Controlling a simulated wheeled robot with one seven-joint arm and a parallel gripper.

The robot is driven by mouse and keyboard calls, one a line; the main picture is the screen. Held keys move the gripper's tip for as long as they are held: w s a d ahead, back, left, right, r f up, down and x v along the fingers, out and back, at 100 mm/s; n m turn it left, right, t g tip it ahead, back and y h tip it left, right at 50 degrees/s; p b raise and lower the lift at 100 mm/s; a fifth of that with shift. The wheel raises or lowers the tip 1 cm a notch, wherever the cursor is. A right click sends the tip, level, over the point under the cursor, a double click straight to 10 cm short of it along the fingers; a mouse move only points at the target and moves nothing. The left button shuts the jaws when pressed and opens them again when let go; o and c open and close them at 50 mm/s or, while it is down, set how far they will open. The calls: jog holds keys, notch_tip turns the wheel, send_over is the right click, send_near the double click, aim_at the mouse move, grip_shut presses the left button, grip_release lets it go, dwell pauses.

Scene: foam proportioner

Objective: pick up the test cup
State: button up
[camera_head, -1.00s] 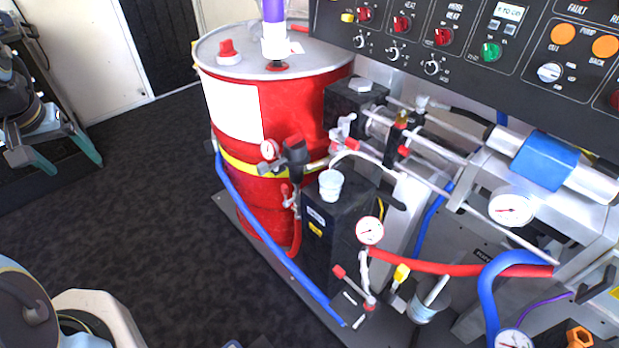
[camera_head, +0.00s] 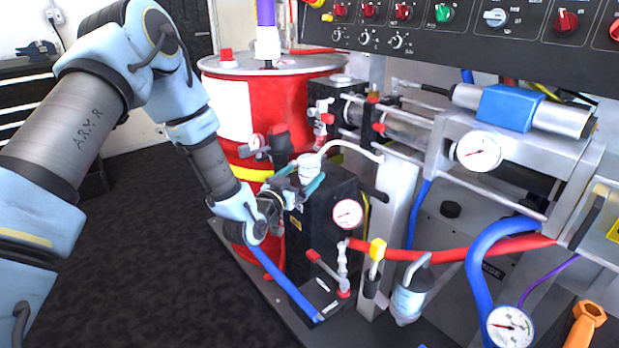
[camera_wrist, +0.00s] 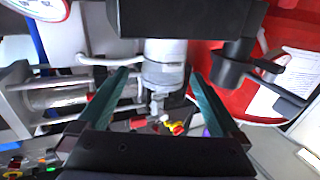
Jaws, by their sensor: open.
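The test cup (camera_head: 308,166) is a small whitish cup on top of the black box (camera_head: 325,215) in front of the red drum. My gripper (camera_head: 302,175) reaches in from the left at the cup's height, with its teal fingers open on either side of the cup. In the wrist view the translucent cup (camera_wrist: 163,66) shows between the two finger ends of my gripper (camera_wrist: 159,74), with a gap on each side. The cup's lower part is partly hidden by the fingers in the head view.
A thin white curved tube (camera_head: 348,143) arches close to the cup's top. The red drum (camera_head: 310,100) with a black fitting (camera_head: 280,143) stands behind and left. A pressure gauge (camera_head: 347,213) sits at the box's right front. Open floor (camera_head: 135,250) lies left.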

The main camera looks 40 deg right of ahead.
aim_at(315, 159)
jog(key=x, duration=0.2)
jog(key=p+x, duration=0.1)
jog(key=x, duration=0.5)
jog(key=shift+w+r, duration=0.15)
jog(key=shift+w, duration=0.15)
jog(key=c, duration=1.2)
jog(key=shift+c, duration=0.2)
jog(key=shift+a+r, duration=0.1)
jog(key=shift+r, duration=0.1)
jog(key=shift+s+r, duration=0.15)
jog(key=r, duration=0.4)
jog(key=r+b, duration=0.1)
jog(key=r, duration=0.1)
jog(key=shift+s+a+r, duration=0.2)
jog(key=shift+s+a, duration=0.15)
jog(key=s+a+b, duration=0.2)
jog(key=s+a, duration=1)
jog(key=s, duration=0.1)
jog(key=shift+s+a, duration=0.35)
jog(key=shift+a, duration=0.05)
